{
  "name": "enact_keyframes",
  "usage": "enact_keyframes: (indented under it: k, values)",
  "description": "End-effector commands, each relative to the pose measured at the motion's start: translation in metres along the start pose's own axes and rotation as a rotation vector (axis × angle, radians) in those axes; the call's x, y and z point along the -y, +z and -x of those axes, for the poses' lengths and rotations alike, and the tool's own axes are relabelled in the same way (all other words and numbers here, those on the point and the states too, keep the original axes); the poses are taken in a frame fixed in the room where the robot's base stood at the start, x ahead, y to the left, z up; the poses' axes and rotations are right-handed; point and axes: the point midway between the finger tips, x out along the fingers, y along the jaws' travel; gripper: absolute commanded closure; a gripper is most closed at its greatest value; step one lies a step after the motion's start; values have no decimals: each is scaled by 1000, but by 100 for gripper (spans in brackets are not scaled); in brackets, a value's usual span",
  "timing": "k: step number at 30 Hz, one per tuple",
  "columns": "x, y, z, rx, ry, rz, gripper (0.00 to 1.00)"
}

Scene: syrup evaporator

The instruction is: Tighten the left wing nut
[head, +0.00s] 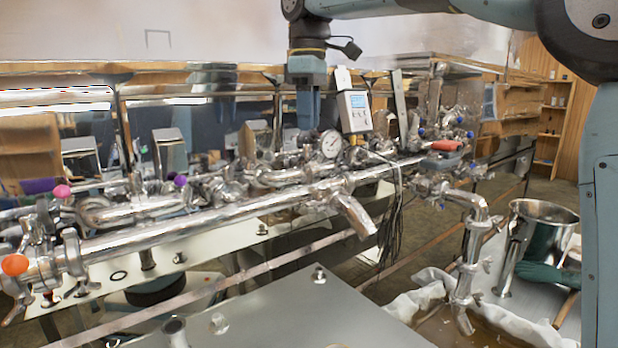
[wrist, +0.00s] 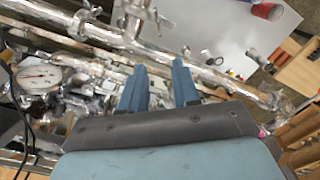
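Polished steel pipes (head: 215,213) run across the head view with several clamps on them. Wing nuts are too small and shiny to single out surely there, so I cannot tell which is the left wing nut. A clamp (head: 73,252) sits near the pipe's left end. My gripper (head: 308,122) points down above the pipework, left of the round dial gauge (head: 331,144). In the wrist view my gripper (wrist: 158,82) has its two blue fingers apart with nothing held between them. Small metal clamp parts (wrist: 160,20) show on the pipe beyond the fingers.
A digital display box (head: 355,111) with cables stands right of my gripper. Colored valve knobs, including an orange one (head: 15,265), stick up at the left. A flat steel surface (head: 290,315) lies in front, and a steel pot (head: 537,235) stands at the right.

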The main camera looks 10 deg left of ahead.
Motion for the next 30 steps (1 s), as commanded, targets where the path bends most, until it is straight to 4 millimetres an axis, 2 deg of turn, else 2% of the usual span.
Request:
enact_keyframes:
  k: [5,21,30]
  values:
    - [0,1,-19,3,-1,0,69]
    - [0,1,-110,2,-1,0,69]
    - [0,0,-134,1,0,0,69]
